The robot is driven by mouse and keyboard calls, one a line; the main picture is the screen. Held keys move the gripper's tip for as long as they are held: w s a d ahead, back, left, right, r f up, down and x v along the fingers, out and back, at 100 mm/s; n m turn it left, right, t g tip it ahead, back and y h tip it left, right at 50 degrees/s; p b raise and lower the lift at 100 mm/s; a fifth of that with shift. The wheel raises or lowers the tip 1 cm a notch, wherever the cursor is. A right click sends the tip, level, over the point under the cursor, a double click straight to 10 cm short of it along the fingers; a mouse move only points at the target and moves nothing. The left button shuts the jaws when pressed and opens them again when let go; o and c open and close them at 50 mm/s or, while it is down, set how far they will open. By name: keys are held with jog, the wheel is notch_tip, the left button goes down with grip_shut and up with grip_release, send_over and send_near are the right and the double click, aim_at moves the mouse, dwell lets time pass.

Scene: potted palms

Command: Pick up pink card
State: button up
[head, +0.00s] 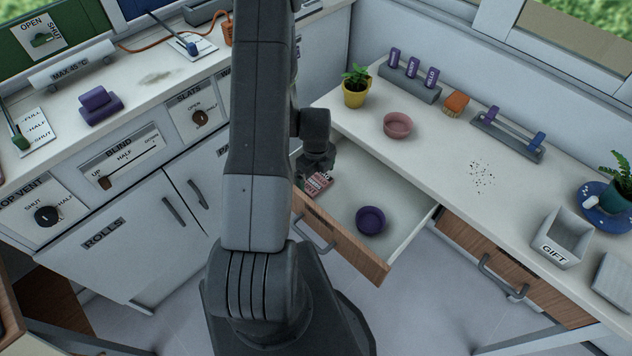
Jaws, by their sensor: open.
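A small pink-red card (321,182) with lettering lies in the open drawer (338,233), near its left side. A purple round bowl (370,220) sits in the same drawer, to the right and nearer the drawer front. My gripper (313,172) is over the drawer's left part, right by the card, and appears open. Its fingers and my arm hide part of the card and the drawer's left end. I cannot tell whether the fingers touch the card.
The wooden drawer front (345,243) stands out from the counter. On the counter are a yellow potted plant (356,86), a pink bowl (397,125), a grey rack (409,80), an orange brush (455,104) and a GIFT box (562,238). Dark specks lie on clear counter.

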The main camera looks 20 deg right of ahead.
jog(key=shift+f, duration=1)
jog(key=shift+c, duration=0.4)
jog(key=c, duration=0.7)
jog(key=shift+r, duration=0.1)
jog(key=shift+c, duration=0.2)
